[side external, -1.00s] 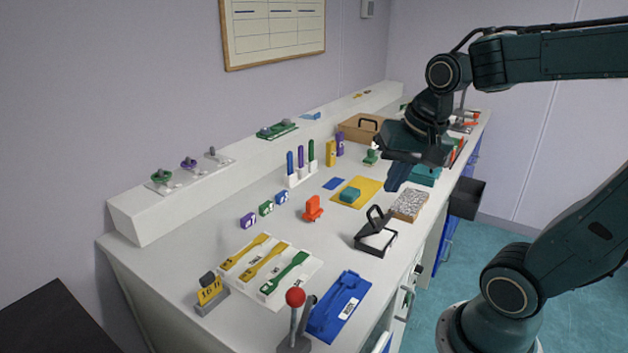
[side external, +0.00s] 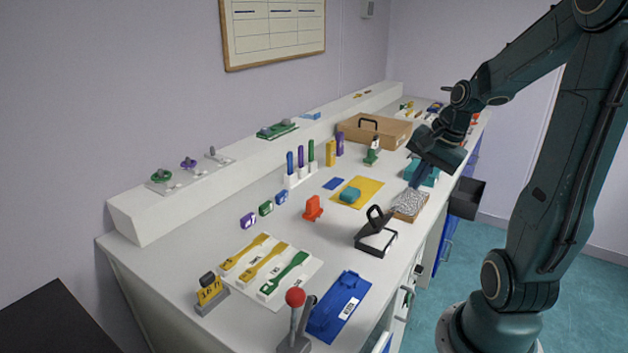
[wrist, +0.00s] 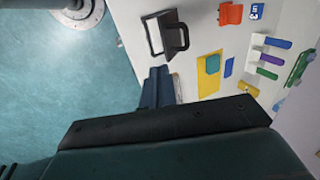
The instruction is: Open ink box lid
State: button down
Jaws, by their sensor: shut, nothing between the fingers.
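No readable label marks the ink box. The nearest match is a small black-framed box (side external: 376,240) with a white panel and a raised black looped handle, on the bench near its front edge. It also shows at the top of the wrist view (wrist: 166,34). My gripper (side external: 411,183) is shut and empty, its blue fingers pointing down. It is beyond the black box, apart from it, just above or in front of a grey speckled tray (side external: 410,204). The shut fingers show in the wrist view (wrist: 158,72) and partly hide the speckled tray.
A brown box (side external: 372,132) with a black handle stands farther back. A teal block (side external: 350,195) lies on a yellow mat (side external: 372,187). An orange stand (side external: 313,208) is left of the black box. A dark bin (side external: 468,197) hangs off the bench's front side.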

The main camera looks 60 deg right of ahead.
jog(key=shift+d, duration=0.15)
jog(key=shift+f, duration=0.15)
send_over(381, 222)
jog(key=s, duration=0.2)
notch_tip(381, 222, down, 9)
jog(key=shift+f, duration=0.2)
jog(key=shift+w, duration=0.95)
